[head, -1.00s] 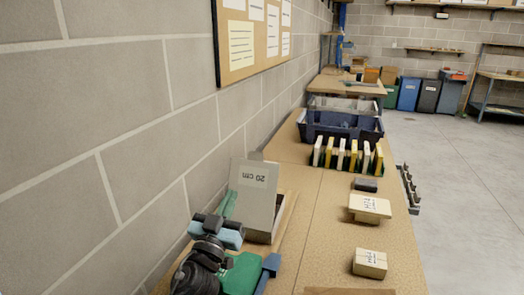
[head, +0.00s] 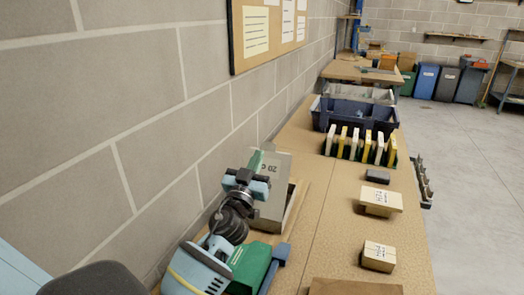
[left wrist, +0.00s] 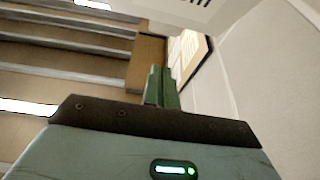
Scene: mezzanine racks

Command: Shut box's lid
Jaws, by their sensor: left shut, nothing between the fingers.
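The grey box (head: 293,208) stands on the workbench close to the wall. Its lid (head: 279,180), marked "20 cm", is open and stands steeply raised. My left gripper (head: 256,160) is at the lid's left side, with its green fingers pointing up and away near the lid's upper left edge. It hides part of the lid and its lettering; I cannot tell whether it touches. In the left wrist view the fingers (left wrist: 161,88) are shut and empty. A pale panel with dark marks (left wrist: 185,10), apparently the lid, is above them.
The wall (head: 130,130) closes off the left.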

